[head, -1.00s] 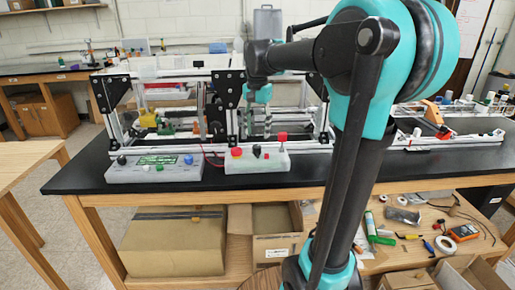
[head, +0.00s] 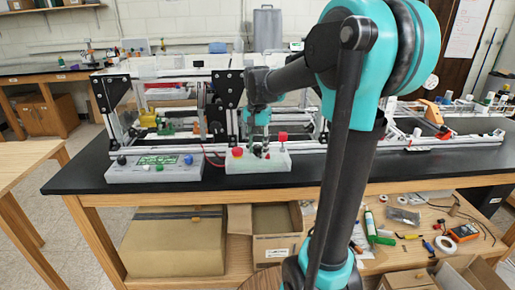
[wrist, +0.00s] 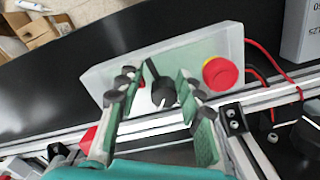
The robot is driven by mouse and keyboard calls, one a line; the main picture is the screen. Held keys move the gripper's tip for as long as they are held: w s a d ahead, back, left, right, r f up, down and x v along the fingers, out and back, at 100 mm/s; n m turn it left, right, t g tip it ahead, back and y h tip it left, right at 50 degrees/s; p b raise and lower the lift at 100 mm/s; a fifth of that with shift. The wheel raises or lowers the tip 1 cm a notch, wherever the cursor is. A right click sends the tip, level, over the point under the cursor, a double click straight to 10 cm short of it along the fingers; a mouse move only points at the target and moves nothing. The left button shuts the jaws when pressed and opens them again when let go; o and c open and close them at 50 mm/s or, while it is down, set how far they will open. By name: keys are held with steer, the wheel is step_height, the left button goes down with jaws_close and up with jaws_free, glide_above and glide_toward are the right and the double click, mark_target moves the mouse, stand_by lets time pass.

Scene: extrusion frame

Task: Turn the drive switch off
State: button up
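A pale control box (head: 258,164) stands at the front of the black bench. In the wrist view, the box (wrist: 105,78) carries a black rotary switch (wrist: 162,94) with a long lever and a red round button (wrist: 220,73) on a yellow base. I take the black switch for the drive switch; no label is readable. My gripper (wrist: 155,88) is open, one finger on each side of the switch, with gaps visible.
A second control box (head: 155,170) with a green panel and several knobs sits to the left. The aluminium frame (head: 229,108) stands close behind both boxes, with a rail (wrist: 60,138) beside my fingers. Red cables (wrist: 270,62) run near the red button.

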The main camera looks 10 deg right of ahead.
jaws_close()
steer(key=c, duration=0.6)
jaws_free()
steer(key=o, duration=1.1)
step_height(320, 180, up, 12)
